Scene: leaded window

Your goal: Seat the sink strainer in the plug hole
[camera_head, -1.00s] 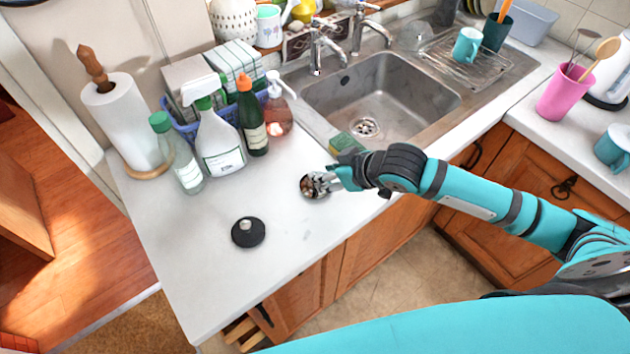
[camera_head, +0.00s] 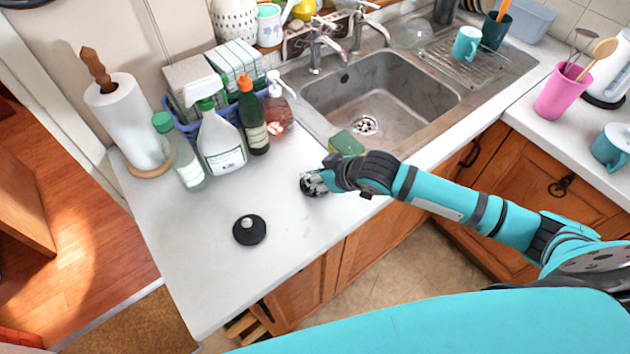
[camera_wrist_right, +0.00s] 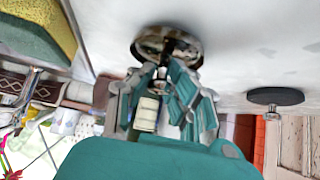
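The sink strainer, a round metal disc (camera_head: 307,186), lies on the white worktop left of the sink, partly hidden by my right gripper. It also shows in the right wrist view (camera_wrist_right: 187,47), with a dark centre post. My right gripper (camera_head: 319,180) is over the strainer. In the right wrist view its fingertips (camera_wrist_right: 164,70) are close together on both sides of the post; I cannot tell whether they grip it. The plug hole (camera_head: 364,125) is in the floor of the steel sink (camera_head: 400,92). My left gripper is not in view.
A black round stopper with a pale knob (camera_head: 249,230) sits on the worktop to the left. A green and yellow sponge (camera_head: 346,143) lies by the sink edge. Bottles (camera_head: 221,145) and a paper roll (camera_head: 125,122) stand behind.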

